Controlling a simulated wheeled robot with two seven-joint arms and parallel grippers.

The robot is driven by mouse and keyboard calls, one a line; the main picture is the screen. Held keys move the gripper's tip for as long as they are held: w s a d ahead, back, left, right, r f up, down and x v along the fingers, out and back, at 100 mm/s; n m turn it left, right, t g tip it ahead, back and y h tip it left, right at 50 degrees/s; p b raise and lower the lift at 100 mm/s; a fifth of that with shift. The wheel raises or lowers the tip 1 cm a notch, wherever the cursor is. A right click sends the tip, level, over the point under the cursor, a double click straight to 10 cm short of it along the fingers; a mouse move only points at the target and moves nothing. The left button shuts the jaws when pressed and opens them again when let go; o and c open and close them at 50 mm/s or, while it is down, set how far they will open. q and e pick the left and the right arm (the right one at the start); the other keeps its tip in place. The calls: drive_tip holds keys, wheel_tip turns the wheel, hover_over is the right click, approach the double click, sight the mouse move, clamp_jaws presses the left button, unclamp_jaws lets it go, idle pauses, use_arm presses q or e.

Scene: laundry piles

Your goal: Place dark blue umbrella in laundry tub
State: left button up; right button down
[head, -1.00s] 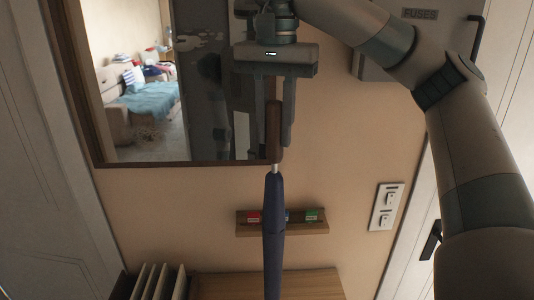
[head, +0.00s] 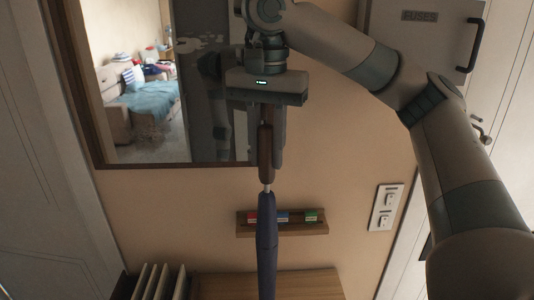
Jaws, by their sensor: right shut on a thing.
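The dark blue umbrella (head: 267,240) hangs upright, furled, with its brown handle (head: 265,155) at the top. My right gripper (head: 267,130) is shut on the handle and holds the umbrella in front of the wall. The umbrella's lower end is cut off by the bottom edge of the head view. My left gripper is not in view. No laundry tub is in view.
A framed mirror (head: 100,120) hangs on the wall behind. A small shelf (head: 283,228) with coloured items is behind the umbrella. Below are a wooden surface (head: 315,284) and an upright rack (head: 150,283). A switch plate (head: 386,207) and a fuse box (head: 420,50) are to the right.

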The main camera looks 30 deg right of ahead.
drive_tip(key=shift+f, duration=0.65)
drive_tip(key=c, duration=1.5)
unclamp_jaws()
drive_tip(key=shift+r+b, duration=0.55)
drive_tip(key=shift+r, duration=5.55)
drive_tip(key=shift+o, duration=0.6)
